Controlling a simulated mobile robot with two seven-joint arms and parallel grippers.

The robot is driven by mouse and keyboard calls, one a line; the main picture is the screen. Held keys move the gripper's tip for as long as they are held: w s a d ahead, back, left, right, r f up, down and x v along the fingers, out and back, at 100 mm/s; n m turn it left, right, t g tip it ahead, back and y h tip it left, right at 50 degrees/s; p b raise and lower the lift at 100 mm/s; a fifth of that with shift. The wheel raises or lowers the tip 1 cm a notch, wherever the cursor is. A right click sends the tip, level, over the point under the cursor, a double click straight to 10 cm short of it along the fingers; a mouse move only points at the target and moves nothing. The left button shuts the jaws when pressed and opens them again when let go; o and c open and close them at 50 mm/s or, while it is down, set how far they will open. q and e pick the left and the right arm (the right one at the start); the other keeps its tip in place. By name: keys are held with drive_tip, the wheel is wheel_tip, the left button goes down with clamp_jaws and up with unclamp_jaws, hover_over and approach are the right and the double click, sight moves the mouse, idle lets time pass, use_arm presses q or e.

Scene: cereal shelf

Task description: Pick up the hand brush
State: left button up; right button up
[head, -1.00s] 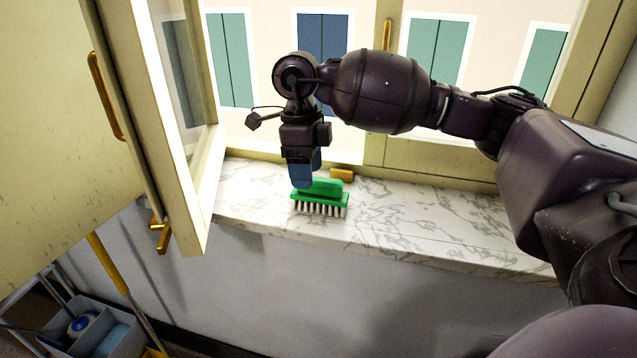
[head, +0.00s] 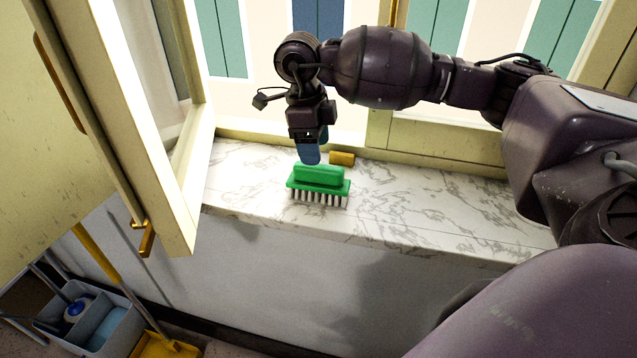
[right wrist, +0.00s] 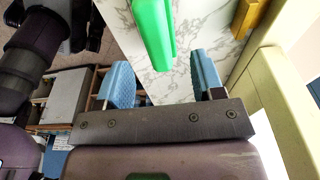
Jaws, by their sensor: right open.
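The hand brush (head: 319,184) is green with white bristles. It stands bristles down on the marble sill in the head view. My right gripper (head: 311,152) is just behind and above the brush, its blue fingers pointing down. In the right wrist view the two blue fingers (right wrist: 160,85) are spread apart with nothing between them. The green brush (right wrist: 155,40) shows there beyond the fingertips, apart from them. My left gripper is not in view.
A yellow block (head: 342,158) lies on the marble sill (head: 430,215) behind the brush. An open window sash (head: 175,170) stands at the left. The sill is clear to the right. A grey bucket (head: 95,320) is on the floor, lower left.

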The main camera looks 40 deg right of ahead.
sight(324, 180)
drive_tip(key=shift+s+d+f, duration=0.1)
drive_tip(key=shift+s+f, duration=0.15)
drive_tip(key=shift+f, duration=1.05)
drive_tip(key=shift+s+d+f, duration=0.1)
drive_tip(key=shift+s+f, duration=0.1)
drive_tip(key=shift+f, duration=1.1)
drive_tip(key=shift+c, duration=0.3)
drive_tip(key=c, duration=1)
drive_tip(key=shift+r, duration=0.1)
